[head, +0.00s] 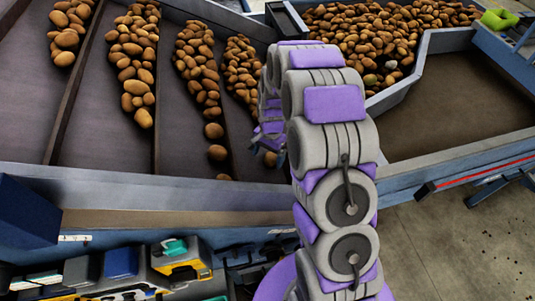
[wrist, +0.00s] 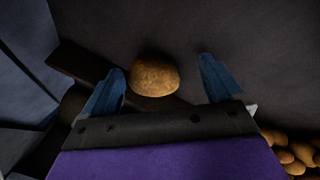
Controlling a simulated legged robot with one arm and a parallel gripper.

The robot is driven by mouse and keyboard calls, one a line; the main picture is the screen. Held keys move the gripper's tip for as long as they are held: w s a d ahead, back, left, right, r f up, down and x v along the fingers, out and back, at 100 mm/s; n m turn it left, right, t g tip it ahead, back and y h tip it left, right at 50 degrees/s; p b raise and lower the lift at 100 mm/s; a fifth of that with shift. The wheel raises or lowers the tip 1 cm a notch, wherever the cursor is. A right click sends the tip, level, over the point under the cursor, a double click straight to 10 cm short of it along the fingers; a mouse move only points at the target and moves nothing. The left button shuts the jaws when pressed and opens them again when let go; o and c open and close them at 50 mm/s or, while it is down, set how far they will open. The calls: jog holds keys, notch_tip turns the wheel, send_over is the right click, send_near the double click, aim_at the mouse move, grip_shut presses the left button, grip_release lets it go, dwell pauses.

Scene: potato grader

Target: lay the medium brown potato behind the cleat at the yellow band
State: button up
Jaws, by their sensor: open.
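In the wrist view a single rounded brown potato (wrist: 154,75) lies on the dark surface, between or just beyond the fingers of my gripper (wrist: 160,66). The fingers are blue, spread wide, with a gap on each side of the potato; I see no contact. In the head view my gripper (head: 268,158) is low over the right-hand lanes, partly hidden by my own arm. Whether the potato also shows there, I cannot tell. I cannot make out a yellow band or identify the cleat in either view.
Long dark lanes with raised dividers (head: 72,95) hold rows of potatoes (head: 136,60). A large potato heap (head: 365,40) lies at the back right, beside an empty dark bed (head: 450,105). A grey front rail (head: 140,190) edges the lanes. More potatoes (wrist: 290,152) lie at lower right in the wrist view.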

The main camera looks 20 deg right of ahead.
jog(key=shift+d, duration=0.75)
jog(key=shift+d+r, duration=0.15)
jog(key=shift+r, duration=0.05)
jog(key=r, duration=0.5)
jog(key=w+r, duration=0.1)
jog(key=r, duration=0.2)
jog(key=shift+a, duration=0.2)
jog(key=shift+d+r, duration=0.65)
jog(key=shift+r, duration=3.75)
jog(key=s+a+n+h+b, duration=0.1)
jog(key=s+n+b, duration=0.5)
jog(key=s, duration=2.9)
jog(key=n, duration=0.3)
jog(key=shift+s+a+r+n+g, duration=0.15)
jog(key=shift+s+a+n+g, duration=0.1)
jog(key=shift+a+n+g, duration=0.15)
